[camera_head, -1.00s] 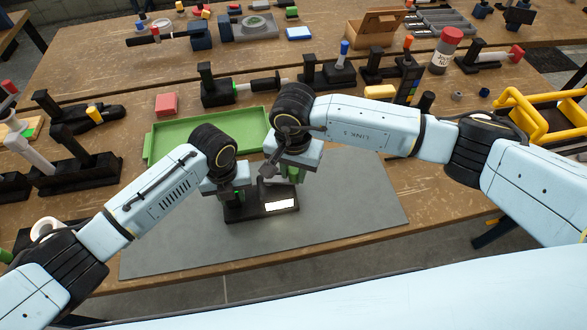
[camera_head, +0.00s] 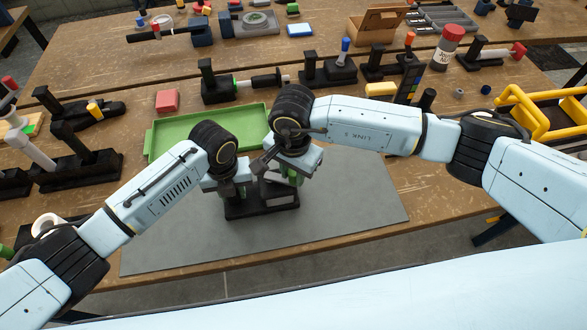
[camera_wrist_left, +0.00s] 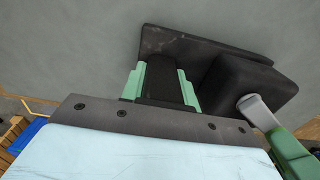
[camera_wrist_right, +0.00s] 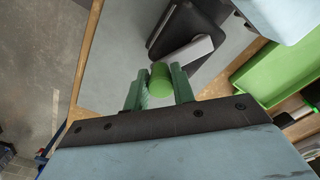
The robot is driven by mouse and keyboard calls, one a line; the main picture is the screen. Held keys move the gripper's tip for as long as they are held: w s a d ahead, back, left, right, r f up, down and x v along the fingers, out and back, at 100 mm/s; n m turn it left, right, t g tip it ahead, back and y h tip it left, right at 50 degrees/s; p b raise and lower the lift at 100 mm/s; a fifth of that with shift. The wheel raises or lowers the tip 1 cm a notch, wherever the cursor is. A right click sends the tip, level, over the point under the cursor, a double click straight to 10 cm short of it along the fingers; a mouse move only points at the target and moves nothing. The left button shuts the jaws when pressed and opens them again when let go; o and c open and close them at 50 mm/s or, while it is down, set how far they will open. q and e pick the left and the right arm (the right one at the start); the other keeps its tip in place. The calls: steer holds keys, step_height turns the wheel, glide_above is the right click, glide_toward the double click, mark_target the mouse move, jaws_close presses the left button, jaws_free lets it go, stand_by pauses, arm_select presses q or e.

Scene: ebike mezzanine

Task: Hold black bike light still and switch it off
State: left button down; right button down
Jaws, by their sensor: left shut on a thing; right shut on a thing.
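The black bike light (camera_head: 262,207) stands on the grey mat (camera_head: 340,215). Its front panel is dark. In the left wrist view, my left gripper (camera_wrist_left: 162,85) is shut on a black upright part of the light (camera_wrist_left: 240,82). My left gripper is at the light's left side in the head view (camera_head: 229,190). My right gripper (camera_wrist_right: 158,88) is shut on a green cylindrical knob (camera_wrist_right: 160,82) at the end of a light grey lever (camera_wrist_right: 187,55) on the light. In the head view my right gripper (camera_head: 290,176) is above the light's right side, partly hiding the lever.
A green tray (camera_head: 180,135) lies just behind my grippers. A red block (camera_head: 167,101), a black fixture (camera_head: 218,90) and other tools stand farther back. A yellow-handled crate (camera_head: 535,115) is at the right. The front of the mat is clear.

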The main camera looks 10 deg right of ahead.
steer(key=shift+s+a+m, duration=0.15)
steer(key=shift+s+m, duration=0.15)
steer(key=shift+m, duration=0.2)
steer(key=shift+s+a+m, duration=0.3)
steer(key=shift+s+m, duration=0.05)
steer(key=shift+m, duration=0.55)
steer(key=shift+s+a+m, duration=0.2)
steer(key=shift+m, duration=0.3)
steer(key=c, duration=1.1)
jaws_free()
steer(key=shift+r, duration=3.5)
